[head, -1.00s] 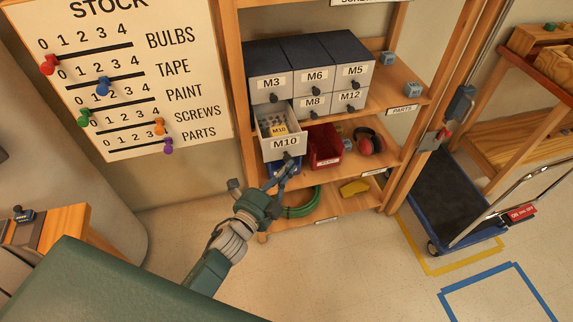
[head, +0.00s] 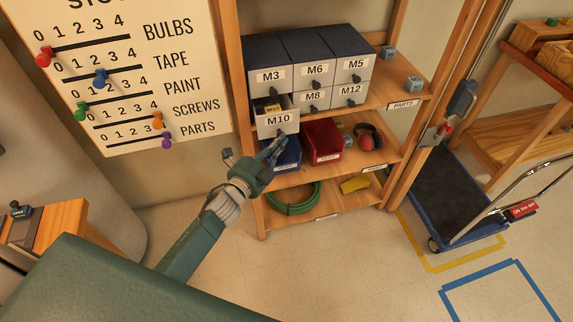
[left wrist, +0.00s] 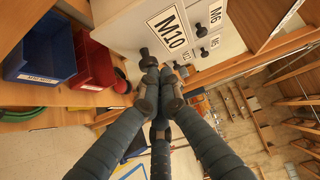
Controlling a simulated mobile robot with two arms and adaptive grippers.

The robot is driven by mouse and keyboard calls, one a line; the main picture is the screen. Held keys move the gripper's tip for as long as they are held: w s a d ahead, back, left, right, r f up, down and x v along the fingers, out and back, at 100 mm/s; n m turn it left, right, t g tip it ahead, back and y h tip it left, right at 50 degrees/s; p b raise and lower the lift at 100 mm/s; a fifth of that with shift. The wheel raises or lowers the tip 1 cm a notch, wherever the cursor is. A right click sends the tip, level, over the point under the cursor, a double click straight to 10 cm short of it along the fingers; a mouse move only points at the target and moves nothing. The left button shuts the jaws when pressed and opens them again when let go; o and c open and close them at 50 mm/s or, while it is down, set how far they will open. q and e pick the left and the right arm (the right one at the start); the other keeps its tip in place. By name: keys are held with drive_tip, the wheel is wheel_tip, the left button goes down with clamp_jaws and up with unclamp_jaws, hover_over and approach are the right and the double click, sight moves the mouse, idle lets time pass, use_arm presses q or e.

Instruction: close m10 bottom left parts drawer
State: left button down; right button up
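The M10 drawer (head: 278,121) is the bottom left one of the parts cabinet (head: 307,50). It stands partly pulled out, with a strip of its inside showing behind the front. Its dark knob (left wrist: 147,59) shows in the left wrist view just beyond my fingertips. My left gripper (head: 277,145) is in front of the drawer, low by the knob. In the left wrist view its fingers are drawn together, with the tips at or against the knob; I cannot tell exact contact. Nothing shows between them. My right gripper is not in view.
A blue bin (head: 287,158) and a red bin (head: 321,141) stand on the shelf below the drawer, close to my left gripper. Red earmuffs (head: 369,137) lie further right. A green hose coil (head: 292,199) lies on the bottom shelf. A cart (head: 452,195) stands at right.

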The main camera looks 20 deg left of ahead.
sight(269, 128)
use_arm(q)
drive_tip(key=w+a, duration=0.1)
drive_tip(key=w, duration=0.1)
drive_tip(key=w+a+b, duration=0.1)
drive_tip(key=w, duration=0.1)
drive_tip(key=w+a+b, duration=0.1)
drive_tip(key=w+a, duration=0.1)
drive_tip(key=shift+f, duration=0.15)
drive_tip(key=shift+w+a, duration=0.3)
drive_tip(key=shift+w, duration=0.1)
drive_tip(key=shift+r, duration=0.2)
